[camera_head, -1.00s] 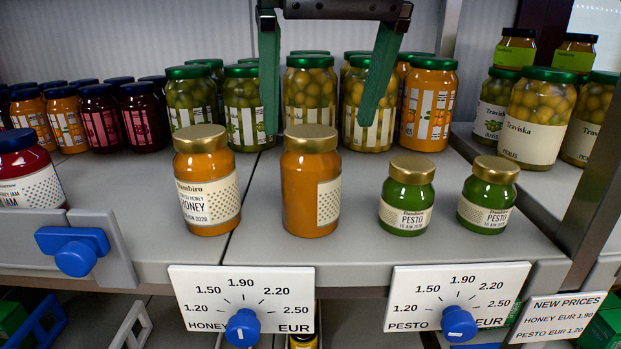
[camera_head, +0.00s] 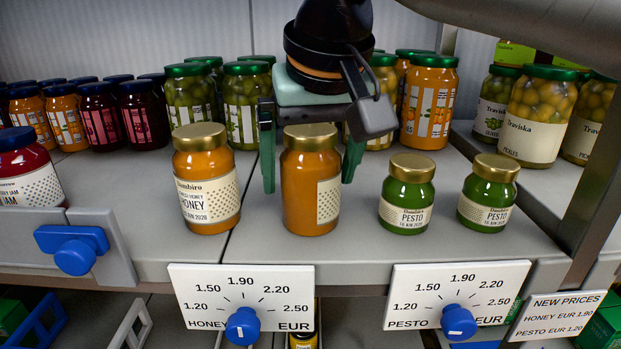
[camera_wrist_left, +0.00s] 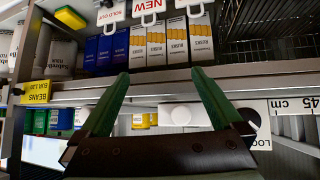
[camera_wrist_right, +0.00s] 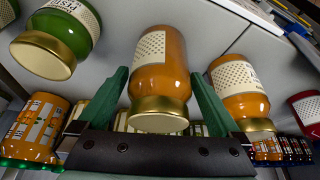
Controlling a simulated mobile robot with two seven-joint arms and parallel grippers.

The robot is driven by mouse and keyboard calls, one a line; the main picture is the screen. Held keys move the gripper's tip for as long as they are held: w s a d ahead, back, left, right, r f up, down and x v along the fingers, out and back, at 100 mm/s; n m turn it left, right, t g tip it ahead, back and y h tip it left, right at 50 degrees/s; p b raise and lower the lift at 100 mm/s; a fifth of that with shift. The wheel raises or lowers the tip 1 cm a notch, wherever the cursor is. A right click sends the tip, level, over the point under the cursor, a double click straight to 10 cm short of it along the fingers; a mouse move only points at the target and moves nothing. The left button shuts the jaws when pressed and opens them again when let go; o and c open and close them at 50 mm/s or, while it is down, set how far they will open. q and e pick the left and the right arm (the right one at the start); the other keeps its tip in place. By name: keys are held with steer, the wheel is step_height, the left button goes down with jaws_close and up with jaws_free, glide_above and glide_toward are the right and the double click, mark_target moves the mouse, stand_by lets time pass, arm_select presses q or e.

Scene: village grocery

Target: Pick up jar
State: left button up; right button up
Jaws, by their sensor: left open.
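A honey jar (camera_head: 300,192) with a gold lid stands on the shelf. My right gripper (camera_head: 308,186) is open, with one green finger on each side of this jar and visible gaps. The right wrist view shows the same jar (camera_wrist_right: 160,68) between the spread fingers. A second honey jar (camera_head: 205,180) stands to its left, and two green pesto jars (camera_head: 406,195) (camera_head: 488,192) stand to its right. My left gripper (camera_wrist_left: 161,78) is open and empty, seen only in the left wrist view, facing another shelf.
Rows of green-lidded jars (camera_head: 246,105) and dark-lidded jars (camera_head: 140,112) stand behind. A red jam jar (camera_head: 30,172) is at the left. Honey (camera_head: 240,295) and pesto (camera_head: 455,292) price dials hang on the shelf's front edge. Yellow-and-white boxes (camera_wrist_left: 157,46) stand on the left arm's shelf.

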jaws_close()
stand_by(0.6)
steer(key=shift+r, duration=0.1)
